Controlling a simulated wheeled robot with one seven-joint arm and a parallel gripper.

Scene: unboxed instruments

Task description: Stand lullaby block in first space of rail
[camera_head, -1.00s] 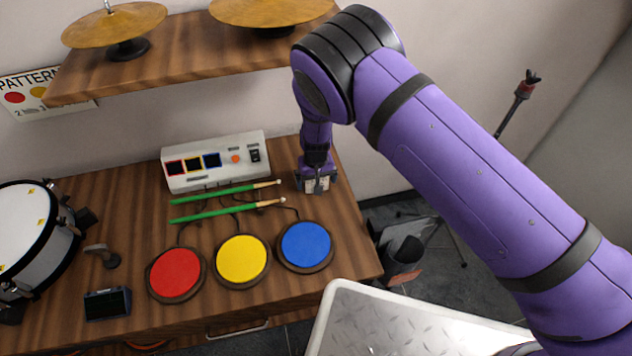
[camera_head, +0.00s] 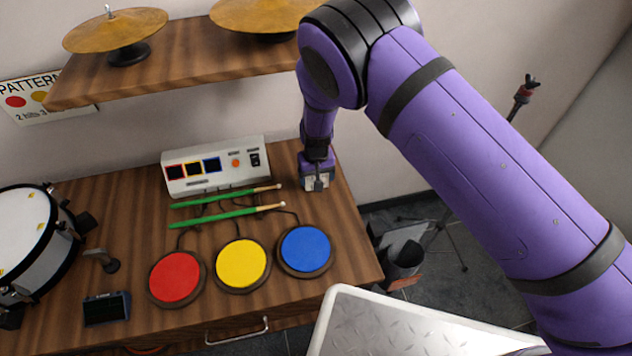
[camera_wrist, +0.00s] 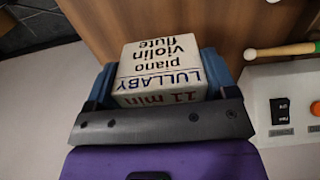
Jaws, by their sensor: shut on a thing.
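The lullaby block (camera_wrist: 160,62) is a white cube lettered "LULLABY", "piano violin flute" and "11 min" in the wrist view. My gripper (camera_head: 317,182) is shut on it, with a blue-grey finger on each side. In the head view the block is mostly hidden by my gripper, at the right end of the wooden table near the back wall. I cannot tell whether the block touches the table top. The rail may be the white console (camera_head: 214,165) with three dark, colour-rimmed squares, left of my gripper; I cannot tell for sure.
Two green drumsticks (camera_head: 228,205) lie before the console. Red (camera_head: 174,278), yellow (camera_head: 242,264) and blue (camera_head: 306,249) pads stand in front. A drum (camera_head: 22,235) is at left. A shelf (camera_head: 180,60) with cymbals overhangs the back. Bare table lies right of the blue pad.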

